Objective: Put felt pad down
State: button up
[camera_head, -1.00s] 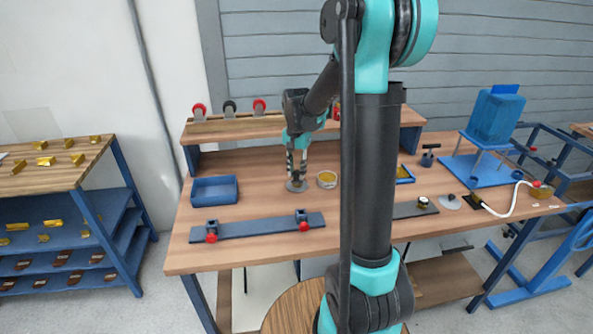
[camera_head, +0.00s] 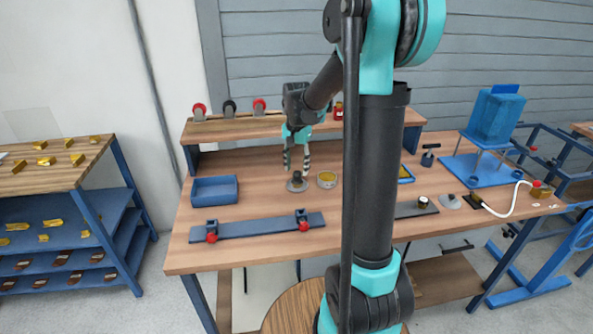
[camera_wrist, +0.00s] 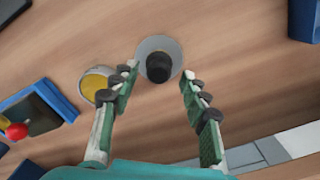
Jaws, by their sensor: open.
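The felt pad appears to be a round grey disc (camera_head: 292,187) with a black knob on top. It lies flat on the wooden bench, and it also shows in the wrist view (camera_wrist: 146,44). In the wrist view my gripper (camera_wrist: 158,72) has a visible gap between each finger and the knob.
A round tin with yellow contents (camera_head: 327,180) stands close to the right of the pad. A blue tray (camera_head: 215,198) is to the left. A blue bar with red-knobbed clamps (camera_head: 258,228) lies in front. A raised shelf (camera_head: 230,128) runs behind.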

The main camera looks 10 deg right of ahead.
aim_at(297, 173)
notch_tip(297, 173, up, 10)
jog(key=shift+r, duration=0.2)
jog(key=shift+s, duration=0.1)
dwell(0.3)
